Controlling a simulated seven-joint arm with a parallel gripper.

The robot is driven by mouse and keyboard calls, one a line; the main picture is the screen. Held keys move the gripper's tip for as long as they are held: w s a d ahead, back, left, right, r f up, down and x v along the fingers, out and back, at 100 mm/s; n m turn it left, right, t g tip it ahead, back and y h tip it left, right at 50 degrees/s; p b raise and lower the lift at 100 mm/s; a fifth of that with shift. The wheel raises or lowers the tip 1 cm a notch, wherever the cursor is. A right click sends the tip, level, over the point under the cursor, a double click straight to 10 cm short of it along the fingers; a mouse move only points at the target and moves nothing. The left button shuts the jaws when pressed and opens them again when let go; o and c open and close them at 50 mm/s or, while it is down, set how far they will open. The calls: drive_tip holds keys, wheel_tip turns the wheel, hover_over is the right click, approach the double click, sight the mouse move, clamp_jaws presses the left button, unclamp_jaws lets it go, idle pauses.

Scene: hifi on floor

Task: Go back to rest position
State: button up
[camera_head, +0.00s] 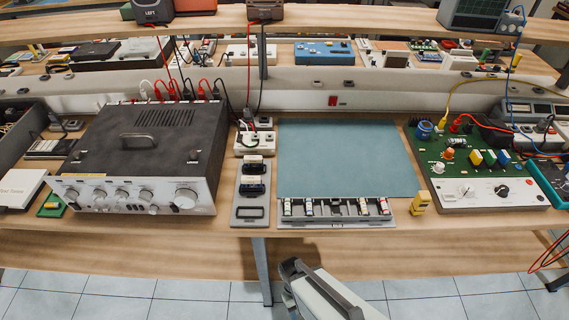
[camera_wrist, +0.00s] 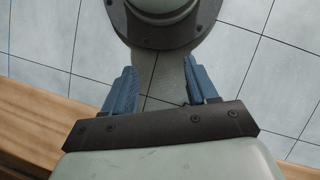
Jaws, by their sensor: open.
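In the wrist view my gripper (camera_wrist: 160,88) shows its two blue fingers standing well apart with nothing between them. Floor tiles and a grey round part of my own body lie behind the fingers. The wooden table edge (camera_wrist: 45,120) runs along the left of the wrist view. In the head view a pale link of my arm shows at the bottom centre, in front of the workbench (camera_head: 180,245). My gripper's fingers cannot be made out there.
On the bench stand a black and silver hifi amplifier (camera_head: 150,150) at left, a blue-green mat (camera_head: 345,155), a tray of small parts (camera_head: 335,222), a yellow piece (camera_head: 420,202) and a green circuit board (camera_head: 460,172) with cables. The tiled floor (camera_head: 200,300) before the bench looks clear.

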drive_tip(key=s+d+f+m+g+y, duration=0.1)
drive_tip(key=s+d+m, duration=0.1)
drive_tip(key=d, duration=0.3)
drive_tip(key=s+d+f+m+y, duration=0.1)
drive_tip(key=d+m, duration=0.2)
drive_tip(key=d, duration=0.3)
drive_tip(key=shift+s+f+g, duration=0.15)
drive_tip(key=shift+s+g, duration=0.2)
drive_tip(key=shift+g, duration=0.05)
drive_tip(key=shift+d, duration=0.1)
idle(0.3)
